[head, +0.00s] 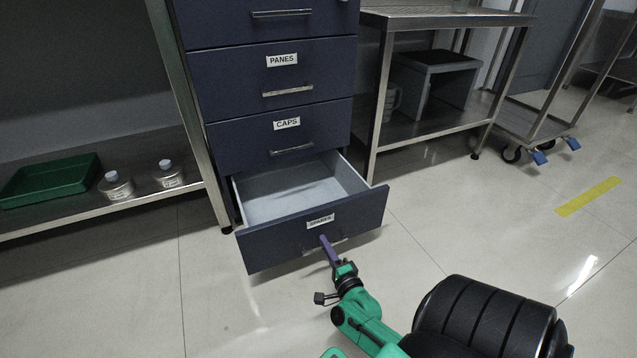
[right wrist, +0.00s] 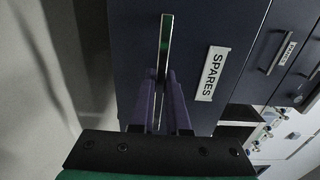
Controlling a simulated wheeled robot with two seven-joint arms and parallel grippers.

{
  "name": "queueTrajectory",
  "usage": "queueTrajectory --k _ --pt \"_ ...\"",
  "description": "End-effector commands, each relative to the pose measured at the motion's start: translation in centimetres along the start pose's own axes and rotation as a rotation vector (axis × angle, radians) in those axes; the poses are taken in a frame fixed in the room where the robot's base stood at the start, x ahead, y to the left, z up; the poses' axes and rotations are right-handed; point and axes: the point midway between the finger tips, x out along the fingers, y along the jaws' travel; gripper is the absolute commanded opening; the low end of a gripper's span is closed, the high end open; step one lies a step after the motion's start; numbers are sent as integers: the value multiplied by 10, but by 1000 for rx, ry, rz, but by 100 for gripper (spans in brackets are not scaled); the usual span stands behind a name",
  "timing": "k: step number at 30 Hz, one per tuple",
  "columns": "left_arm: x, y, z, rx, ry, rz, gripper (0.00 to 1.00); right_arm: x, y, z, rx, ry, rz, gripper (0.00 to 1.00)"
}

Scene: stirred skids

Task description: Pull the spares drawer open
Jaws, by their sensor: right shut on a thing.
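The spares drawer (head: 275,245) is the bottom drawer of a dark blue cabinet. It stands pulled out, and its pale grey inside (head: 300,190) shows empty where I can see it. Its SPARES label also shows in the right wrist view (right wrist: 213,74). My right gripper (head: 327,244) reaches the drawer front from below, its purple fingers shut on the bar handle (right wrist: 166,40). In the head view the fingers hide part of the handle. My left gripper is not in view.
Closed drawers labelled PANES (head: 230,85) and CAPS (head: 230,143) sit above. A shelf at left holds a green tray (head: 50,182) and two small containers (head: 116,186). A steel table (head: 440,20) stands at right. The floor before the drawer is clear apart from my own arm and base.

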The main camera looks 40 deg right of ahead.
Motion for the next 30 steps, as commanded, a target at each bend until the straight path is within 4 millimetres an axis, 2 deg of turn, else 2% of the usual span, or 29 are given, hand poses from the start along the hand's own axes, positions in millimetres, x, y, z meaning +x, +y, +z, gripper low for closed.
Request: queueTrajectory --k 1,6,10,15,25,26,27,28,30 --pt "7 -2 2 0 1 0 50 -10 -4 0 -2 -1 2 0" --pt "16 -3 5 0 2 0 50 -40 -3 0 0 0 2 0" --pt "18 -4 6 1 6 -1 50 -55 -2 0 -1 0 -1 0" --pt "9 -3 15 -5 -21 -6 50 -64 -1 0 1 1 -2 0" --pt "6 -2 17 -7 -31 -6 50 -64 0 0 1 1 -2 0" --pt "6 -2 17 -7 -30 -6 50 -64 0 0 1 1 -2 21" --pt "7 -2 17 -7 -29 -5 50 -64 0 0 1 1 -2 37" --pt "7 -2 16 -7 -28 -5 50 -64 0 0 1 1 -2 44" --pt "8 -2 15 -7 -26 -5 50 -64 -1 0 1 1 -2 44"
